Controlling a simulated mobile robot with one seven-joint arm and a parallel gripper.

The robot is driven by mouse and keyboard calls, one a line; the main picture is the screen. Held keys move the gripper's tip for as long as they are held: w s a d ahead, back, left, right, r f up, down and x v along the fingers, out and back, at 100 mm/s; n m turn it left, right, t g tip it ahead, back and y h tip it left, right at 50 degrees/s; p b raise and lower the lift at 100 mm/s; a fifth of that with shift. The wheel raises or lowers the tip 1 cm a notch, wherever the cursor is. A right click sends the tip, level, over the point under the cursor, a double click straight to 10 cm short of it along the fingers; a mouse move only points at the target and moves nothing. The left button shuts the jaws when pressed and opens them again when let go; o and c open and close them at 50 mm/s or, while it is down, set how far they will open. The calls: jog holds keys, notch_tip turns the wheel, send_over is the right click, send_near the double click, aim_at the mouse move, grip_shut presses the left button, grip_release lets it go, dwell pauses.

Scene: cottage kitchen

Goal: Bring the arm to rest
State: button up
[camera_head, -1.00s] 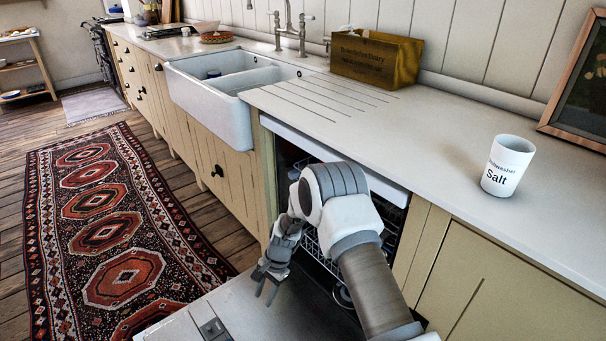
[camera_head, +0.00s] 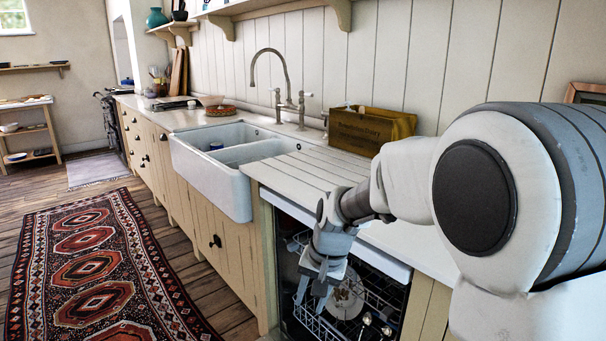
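My arm (camera_head: 490,190) fills the right side of the head view, raised and bent. It hides part of the counter and the place where the salt pot stood in the earlier frame. My gripper (camera_head: 312,300) hangs down in front of the open dishwasher (camera_head: 377,257). Its fingers look spread apart, with nothing visible between them. A plate (camera_head: 345,298) and several pieces of tableware sit in the dishwasher rack behind and to the right of my gripper.
The counter (camera_head: 310,172) runs along the wall, with a white double sink (camera_head: 236,195) and a wooden box (camera_head: 368,132) on it. A patterned rug (camera_head: 95,265) lies on the floor at left. The floor between rug and cabinets is clear.

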jog(key=s+d+r+n+t+h, duration=0.1)
jog(key=s+d+r, duration=0.3)
jog(key=s, duration=0.4)
jog(key=s+d+r+n+t, duration=0.1)
jog(key=s+d+r+t, duration=0.1)
jog(key=s+d+r, duration=0.35)
jog(key=s+d+r+n+t+h, duration=0.1)
jog(key=s+d+r, duration=0.15)
jog(key=s, duration=0.65)
notch_tip(320, 180, up, 22)
jog(key=p, duration=2.2)
jog(key=shift+d+f, duration=0.2)
jog(key=shift+f, duration=0.05)
jog(key=shift+w+a, duration=0.1)
jog(key=shift+w, duration=0.05)
